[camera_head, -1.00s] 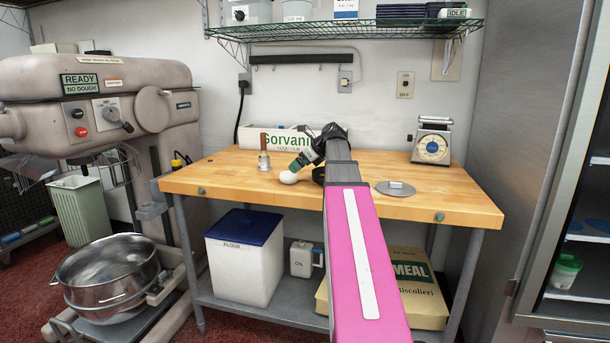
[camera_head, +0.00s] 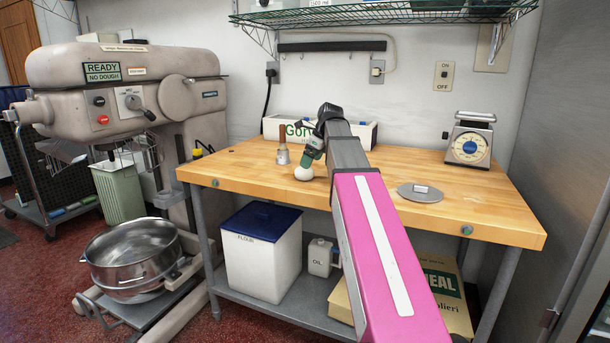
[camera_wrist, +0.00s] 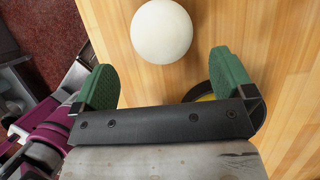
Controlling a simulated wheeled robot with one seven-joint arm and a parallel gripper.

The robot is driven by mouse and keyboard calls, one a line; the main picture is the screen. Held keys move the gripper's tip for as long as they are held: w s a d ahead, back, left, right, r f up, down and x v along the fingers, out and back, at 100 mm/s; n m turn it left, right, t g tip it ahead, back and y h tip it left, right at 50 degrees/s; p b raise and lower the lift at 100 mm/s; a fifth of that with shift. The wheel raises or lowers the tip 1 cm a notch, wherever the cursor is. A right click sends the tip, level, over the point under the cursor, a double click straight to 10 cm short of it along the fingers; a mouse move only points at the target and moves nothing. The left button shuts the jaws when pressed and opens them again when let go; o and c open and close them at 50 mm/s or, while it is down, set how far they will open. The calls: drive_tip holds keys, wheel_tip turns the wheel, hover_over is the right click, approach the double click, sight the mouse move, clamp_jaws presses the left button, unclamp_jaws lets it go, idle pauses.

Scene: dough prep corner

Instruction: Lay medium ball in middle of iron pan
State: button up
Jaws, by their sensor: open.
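A white ball (camera_head: 304,173) lies on the wooden table near its front edge. It is the only ball I see, so I cannot compare its size. My gripper (camera_head: 311,153) is tilted down just behind and above it, with green fingers. In the wrist view the fingers (camera_wrist: 164,66) are open and empty, and the ball (camera_wrist: 161,31) lies just beyond their tips, roughly centred between them. A dark round rim with yellow inside (camera_wrist: 258,112), perhaps the iron pan, shows partly behind the right finger. My arm hides that spot in the head view.
A wooden-handled metal tool (camera_head: 283,146) stands left of the ball. A long white box (camera_head: 361,133) is at the back. A scale (camera_head: 470,140) stands at the back right.

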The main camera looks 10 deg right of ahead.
sight(302, 175)
drive_tip(key=shift+w+a+r+x, duration=0.1)
drive_tip(key=shift+w+x, duration=0.05)
drive_tip(key=shift+x, duration=0.95)
drive_tip(key=shift+w+a+r+x, duration=0.1)
drive_tip(key=shift+w+a+x, duration=0.05)
drive_tip(key=shift+x, duration=0.95)
drive_tip(key=shift+w+a+x, duration=0.1)
drive_tip(key=shift+w+x, duration=0.05)
drive_tip(key=shift+x, duration=0.95)
drive_tip(key=c, duration=1.1)
drive_tip(key=shift+r, duration=0.1)
